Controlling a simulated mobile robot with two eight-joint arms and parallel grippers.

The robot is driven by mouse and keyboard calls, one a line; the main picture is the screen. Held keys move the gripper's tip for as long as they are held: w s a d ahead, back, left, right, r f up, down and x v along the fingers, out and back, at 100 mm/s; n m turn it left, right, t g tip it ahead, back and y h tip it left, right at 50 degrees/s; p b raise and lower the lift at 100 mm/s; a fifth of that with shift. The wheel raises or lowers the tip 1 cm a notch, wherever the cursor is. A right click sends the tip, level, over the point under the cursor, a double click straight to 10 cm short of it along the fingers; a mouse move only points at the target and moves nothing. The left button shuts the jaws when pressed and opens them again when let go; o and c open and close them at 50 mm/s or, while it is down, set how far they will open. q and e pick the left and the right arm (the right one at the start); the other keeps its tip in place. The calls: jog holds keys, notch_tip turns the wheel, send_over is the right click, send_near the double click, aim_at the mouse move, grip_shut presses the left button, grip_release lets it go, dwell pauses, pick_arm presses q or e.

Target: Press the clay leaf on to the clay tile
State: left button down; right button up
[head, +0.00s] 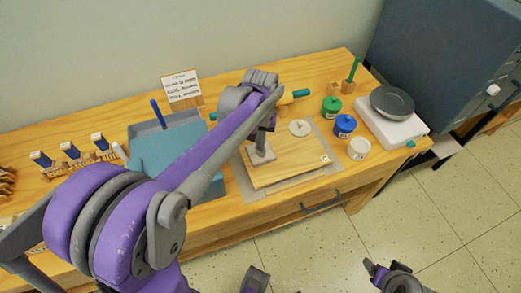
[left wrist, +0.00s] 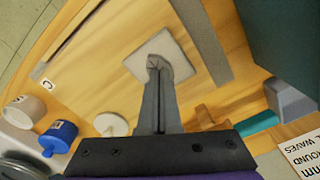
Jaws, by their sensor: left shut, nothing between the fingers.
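The pale square clay tile (left wrist: 184,52) lies flat on a wooden board; in the head view the tile (head: 256,160) is partly covered by my left gripper. My left gripper (head: 264,150) points down over the tile. In the left wrist view its fingers (left wrist: 157,64) are shut, with their tips over the middle of the tile. Whether the tips touch it, I cannot tell. I cannot make out the clay leaf apart from the grey fingertips; it may be hidden under them. Part of my right gripper (head: 388,272) shows at the bottom edge; its finger state is unclear.
Green (head: 331,107), blue (head: 344,125) and white (head: 359,148) pots stand to the right, by a white scale (head: 405,127). A blue-grey box (head: 165,145) stands left. A sign (head: 182,87) is behind.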

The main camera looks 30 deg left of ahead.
dwell(0.4)
pick_arm(q)
notch_tip(320, 180, up, 9)
jog(key=p, duration=0.6)
dwell(0.5)
jog(key=s+d+f+m+t, duration=0.2)
jog(key=s+d, duration=0.1)
jog(key=s, duration=0.4)
jog(key=s+d+f+m+t, duration=0.2)
jog(key=s+d+t, duration=0.1)
jog(key=s, duration=0.5)
jog(key=shift+s+d, duration=0.3)
jog(key=shift+d, duration=0.1)
